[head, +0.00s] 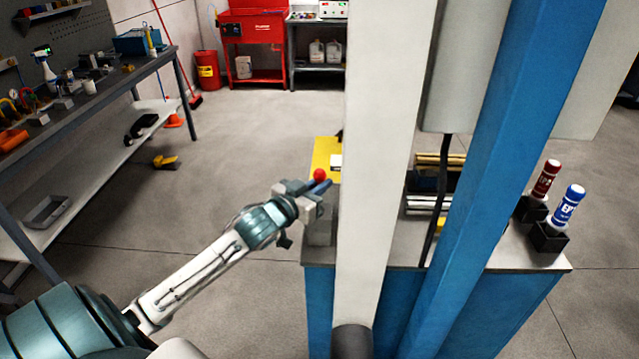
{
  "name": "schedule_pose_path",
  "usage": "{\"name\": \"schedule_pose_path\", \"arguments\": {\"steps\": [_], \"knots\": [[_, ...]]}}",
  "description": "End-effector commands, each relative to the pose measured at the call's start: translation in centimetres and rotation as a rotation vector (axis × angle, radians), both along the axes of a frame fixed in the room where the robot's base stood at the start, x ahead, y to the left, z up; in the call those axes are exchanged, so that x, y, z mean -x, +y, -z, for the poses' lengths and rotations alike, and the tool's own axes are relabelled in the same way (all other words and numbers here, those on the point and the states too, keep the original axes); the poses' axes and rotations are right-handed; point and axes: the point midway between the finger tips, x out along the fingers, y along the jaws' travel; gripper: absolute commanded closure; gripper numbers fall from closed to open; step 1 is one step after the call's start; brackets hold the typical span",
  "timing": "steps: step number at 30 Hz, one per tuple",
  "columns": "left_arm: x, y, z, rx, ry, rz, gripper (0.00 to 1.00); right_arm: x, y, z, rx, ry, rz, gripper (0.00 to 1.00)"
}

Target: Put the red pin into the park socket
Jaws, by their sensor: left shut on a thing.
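My left gripper (321,187) reaches in from the left to the near-left part of the blue bench and is shut on the red pin. Only the round red head of the red pin (320,175) shows, just above the fingers; its shaft is hidden. A grey block (318,230) stands on the bench below the gripper. I cannot tell whether it is the park socket, or whether the pin touches it. My right gripper is not in view.
A thick white post (378,150) and a slanted blue beam (505,150) stand close right of the gripper and hide much of the bench (525,258). A red cylinder (545,180) and a blue cylinder (568,205) stand in black holders at right. Open floor lies left.

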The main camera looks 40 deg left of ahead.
Motion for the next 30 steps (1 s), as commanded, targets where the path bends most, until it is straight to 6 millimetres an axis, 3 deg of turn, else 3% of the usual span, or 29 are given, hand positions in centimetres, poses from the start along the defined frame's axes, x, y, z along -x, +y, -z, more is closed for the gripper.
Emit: {"name": "schedule_pose_path", "arguments": {"steps": [30], "knots": [[0.0,0.0,2.2,0.001,0.0,0.0,1.0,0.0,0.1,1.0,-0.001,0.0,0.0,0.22]]}}
